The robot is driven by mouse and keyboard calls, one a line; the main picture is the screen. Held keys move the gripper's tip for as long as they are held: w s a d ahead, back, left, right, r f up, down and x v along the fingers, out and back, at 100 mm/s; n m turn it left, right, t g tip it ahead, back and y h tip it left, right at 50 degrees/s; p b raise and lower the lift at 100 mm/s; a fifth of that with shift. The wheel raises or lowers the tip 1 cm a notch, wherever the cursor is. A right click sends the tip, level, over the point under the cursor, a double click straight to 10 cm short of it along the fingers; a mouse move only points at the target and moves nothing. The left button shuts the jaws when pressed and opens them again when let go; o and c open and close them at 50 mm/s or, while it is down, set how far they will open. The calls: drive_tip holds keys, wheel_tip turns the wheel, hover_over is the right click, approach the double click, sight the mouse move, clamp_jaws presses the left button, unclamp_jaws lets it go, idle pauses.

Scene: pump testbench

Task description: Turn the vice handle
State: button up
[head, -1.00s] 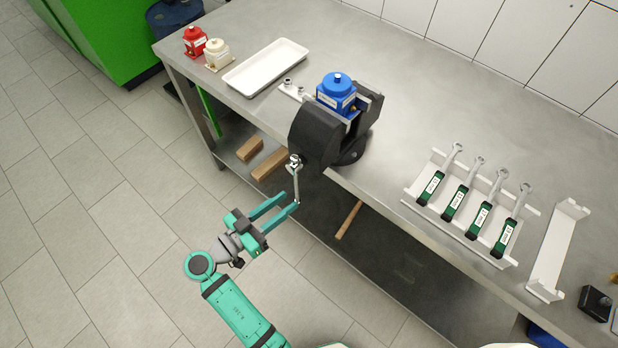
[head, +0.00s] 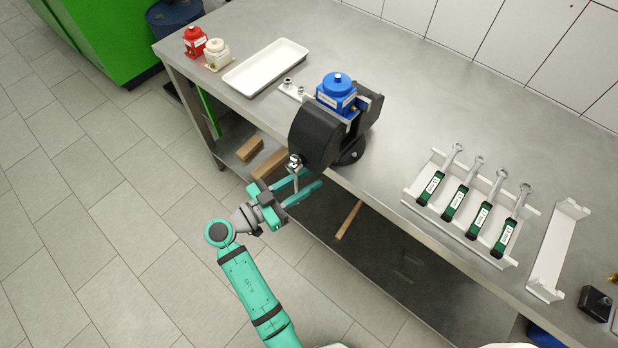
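The black vice (head: 318,135) stands at the front edge of the bench and holds a blue pump (head: 337,92) in its jaws. The vice handle (head: 295,166) is a thin metal bar hanging down from the hub on the vice's front. Its lower part is largely hidden by my gripper. My gripper (head: 307,179) is just below the hub, its two teal fingers apart and pointing right. The handle appears to pass between or behind the fingers; I cannot tell whether they touch it.
A white tray (head: 266,66), a red pump (head: 195,41) and a cream pump (head: 217,54) are on the bench's left. A rack (head: 410,196) of green-handled wrenches is at right. Wooden pieces (head: 268,165) lie on the lower shelf (head: 400,268). Floor left of my arm is clear.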

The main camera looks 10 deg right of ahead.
drive_tip(key=shift+w+d, duration=0.2)
drive_tip(key=shift+d, duration=0.25)
clamp_jaws()
